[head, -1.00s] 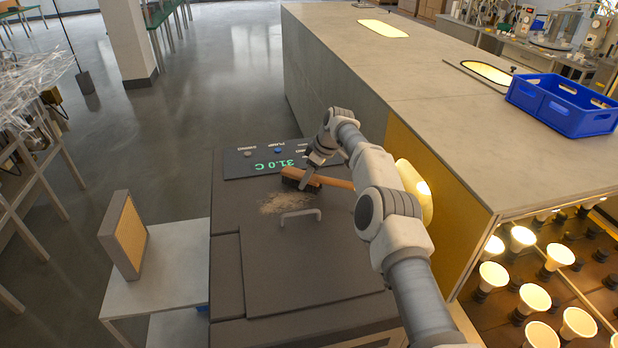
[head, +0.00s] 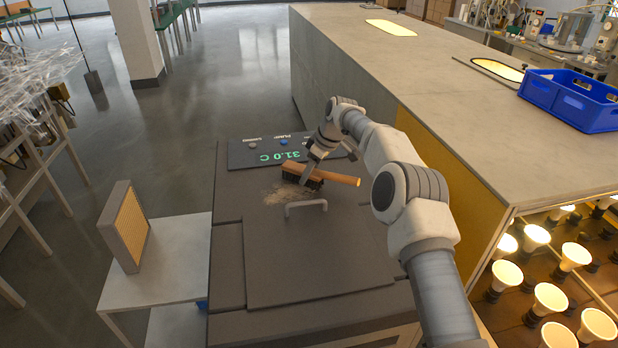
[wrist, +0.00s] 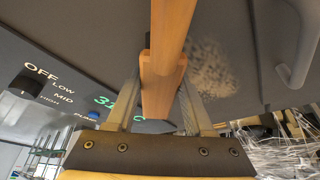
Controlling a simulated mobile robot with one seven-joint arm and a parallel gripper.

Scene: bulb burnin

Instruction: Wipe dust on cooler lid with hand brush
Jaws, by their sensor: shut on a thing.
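The hand brush (head: 340,178) has a wooden handle and dark bristles. My gripper (head: 308,180) is shut on the brush and holds it over the cooler lid (head: 320,260). In the wrist view the brush's wooden body (wrist: 165,75) lies between the two fingers (wrist: 160,105). A tan patch of dust (head: 282,192) lies on the lid, beside and partly under the brush head. The dust (wrist: 208,65) also shows right of the brush in the wrist view. I cannot tell whether the bristles touch the lid.
A metal lid handle (head: 306,206) stands up just in front of the dust. A control panel (head: 265,153) reading 31.0 C is behind it. A small side table (head: 165,275) with a framed filter (head: 125,228) is at left. A large cabinet (head: 440,100) bounds the right side.

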